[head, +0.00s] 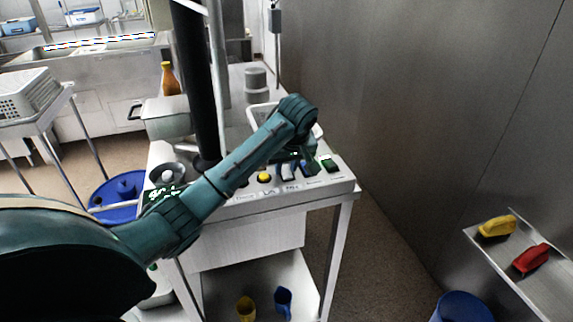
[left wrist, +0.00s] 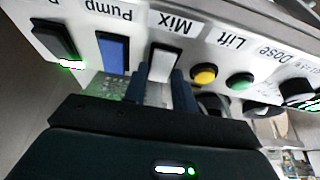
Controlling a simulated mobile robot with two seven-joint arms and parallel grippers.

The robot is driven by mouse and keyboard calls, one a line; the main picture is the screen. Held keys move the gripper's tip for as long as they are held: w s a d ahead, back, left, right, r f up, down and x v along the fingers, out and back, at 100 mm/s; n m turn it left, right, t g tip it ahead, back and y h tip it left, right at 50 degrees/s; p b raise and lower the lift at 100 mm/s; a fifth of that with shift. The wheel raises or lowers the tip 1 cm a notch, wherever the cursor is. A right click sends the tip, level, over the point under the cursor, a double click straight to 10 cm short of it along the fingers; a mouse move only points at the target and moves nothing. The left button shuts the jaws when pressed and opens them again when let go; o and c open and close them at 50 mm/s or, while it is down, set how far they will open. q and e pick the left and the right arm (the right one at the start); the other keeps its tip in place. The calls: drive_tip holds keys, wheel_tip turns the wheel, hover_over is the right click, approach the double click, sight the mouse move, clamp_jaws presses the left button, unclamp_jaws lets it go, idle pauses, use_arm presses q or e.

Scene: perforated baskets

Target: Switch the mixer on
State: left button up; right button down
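The control panel (head: 345,184) is on the front edge of a steel worktop; its labels appear upside down in the left wrist view. The mixer switch is a pale rocker (left wrist: 165,63) beside the label "Mix". My left gripper (head: 290,168) is over the panel at this switch. In the left wrist view its two blue fingers (left wrist: 159,90) are apart, one on each side of the rocker's lower end, with a gap between them. I cannot tell whether they touch it. In the head view the gripper hides most of the rocker. My right gripper is not in view.
A blue rocker (left wrist: 113,53) by "Pump" and a dark rocker (left wrist: 57,40) with a green glow are on one side. A yellow button (left wrist: 204,76), a green button (left wrist: 240,82) and a black knob (left wrist: 296,92) are on the other. A steel wall (head: 430,110) stands at right.

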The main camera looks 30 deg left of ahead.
sight(287, 174)
use_arm(q)
drive_tip(key=c, duration=0.5)
drive_tip(key=shift+w+a+g+h, duration=0.15)
drive_tip(key=shift+g+h, duration=0.35)
drive_tip(key=shift+h, duration=0.1)
drive_tip(key=shift+w+a+g+h, duration=0.15)
drive_tip(key=shift+g+h, duration=0.35)
drive_tip(key=shift+h, duration=0.1)
drive_tip(key=shift+c, duration=0.2)
drive_tip(key=o, duration=1)
drive_tip(key=r, duration=0.8)
drive_tip(key=s+d+r, duration=0.1)
drive_tip(key=r, duration=0.4)
